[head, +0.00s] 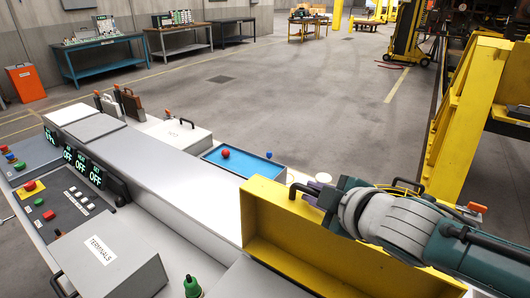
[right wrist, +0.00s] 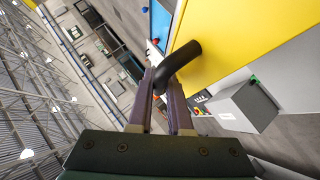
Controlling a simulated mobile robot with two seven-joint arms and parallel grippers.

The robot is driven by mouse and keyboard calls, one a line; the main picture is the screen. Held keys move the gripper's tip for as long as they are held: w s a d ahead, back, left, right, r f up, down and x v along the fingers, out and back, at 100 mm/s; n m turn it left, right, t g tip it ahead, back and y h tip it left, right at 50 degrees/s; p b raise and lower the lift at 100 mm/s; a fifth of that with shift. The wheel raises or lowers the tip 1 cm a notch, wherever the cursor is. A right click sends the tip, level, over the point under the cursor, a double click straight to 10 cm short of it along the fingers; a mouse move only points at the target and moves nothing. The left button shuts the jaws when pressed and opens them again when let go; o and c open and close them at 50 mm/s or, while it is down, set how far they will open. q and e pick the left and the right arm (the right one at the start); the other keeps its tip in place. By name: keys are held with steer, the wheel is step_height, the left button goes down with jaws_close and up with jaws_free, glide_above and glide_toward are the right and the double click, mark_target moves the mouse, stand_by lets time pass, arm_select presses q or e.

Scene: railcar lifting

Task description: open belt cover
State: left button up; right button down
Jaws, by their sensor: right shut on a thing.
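The yellow belt cover (head: 276,215) is at the lower middle of the head view, at the end of the long grey console top. Its wall and a long flat face show; my right arm hides part of it. Its yellow face also fills the upper right of the right wrist view (right wrist: 240,25). A black bar handle (right wrist: 183,62) sticks out from it. My right gripper (head: 314,186) is at the cover's far edge. In the right wrist view its fingers (right wrist: 163,82) are shut on the black handle. My left gripper is not in view.
A blue tray (head: 240,173) with small balls is just beyond the cover. A control panel (head: 60,208) and a grey terminals box (head: 108,258) are at the left. A yellow post (head: 455,125) stands at the right. The floor beyond is mostly clear.

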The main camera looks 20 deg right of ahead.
steer(key=c, duration=1.1)
jaws_free()
steer(key=shift+s+r, duration=0.2)
steer(key=shift+s, duration=0.1)
steer(key=p+v, duration=0.2)
steer(key=v, duration=0.7)
steer(key=shift+d, duration=0.1)
